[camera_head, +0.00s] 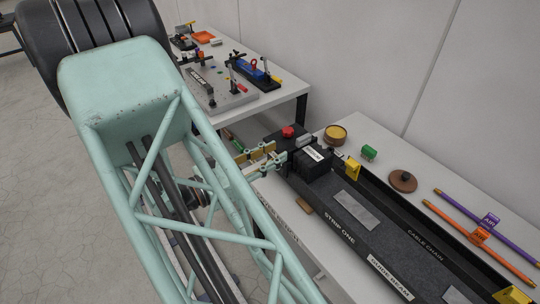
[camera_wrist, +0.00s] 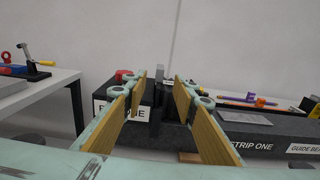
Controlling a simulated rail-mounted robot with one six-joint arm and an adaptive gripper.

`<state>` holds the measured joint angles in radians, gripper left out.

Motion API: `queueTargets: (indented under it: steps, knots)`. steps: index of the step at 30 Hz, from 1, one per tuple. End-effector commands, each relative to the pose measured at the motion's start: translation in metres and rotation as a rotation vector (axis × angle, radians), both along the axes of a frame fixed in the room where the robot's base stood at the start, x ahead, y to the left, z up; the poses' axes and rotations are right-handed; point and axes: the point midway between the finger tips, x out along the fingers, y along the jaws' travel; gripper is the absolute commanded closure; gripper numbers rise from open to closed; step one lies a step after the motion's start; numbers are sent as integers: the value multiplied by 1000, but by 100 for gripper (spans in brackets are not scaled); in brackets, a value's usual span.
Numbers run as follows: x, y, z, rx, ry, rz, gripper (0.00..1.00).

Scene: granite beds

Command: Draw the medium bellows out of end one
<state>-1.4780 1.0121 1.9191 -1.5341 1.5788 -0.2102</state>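A black ribbed-looking block with a white label (camera_head: 314,156), perhaps the medium bellows, sits at the near left end of the long dark granite bed (camera_head: 338,218). I cannot make out its folds clearly. In the wrist view, dark blocks at this end (camera_wrist: 172,137) show between and behind the fingers, with a partly hidden label ending in "NE" on the left. My gripper (camera_wrist: 161,88) is open, its two tan-padded fingers apart with nothing held between them. In the head view my gripper (camera_head: 268,157) points at this end from the left, close to it; contact cannot be told.
A red knob (camera_head: 288,132) and yellow brackets (camera_head: 352,170) rise from the bed. Another table with tools (camera_head: 262,103) stands farther back.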

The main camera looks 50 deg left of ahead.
Motion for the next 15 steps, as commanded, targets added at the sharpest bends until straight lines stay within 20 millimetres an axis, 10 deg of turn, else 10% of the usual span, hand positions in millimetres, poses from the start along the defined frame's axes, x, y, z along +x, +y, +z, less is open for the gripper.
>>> queueTargets:
  steps: [15]
  knots:
    - [56, -8, 0, 0, 0, -2, 74]
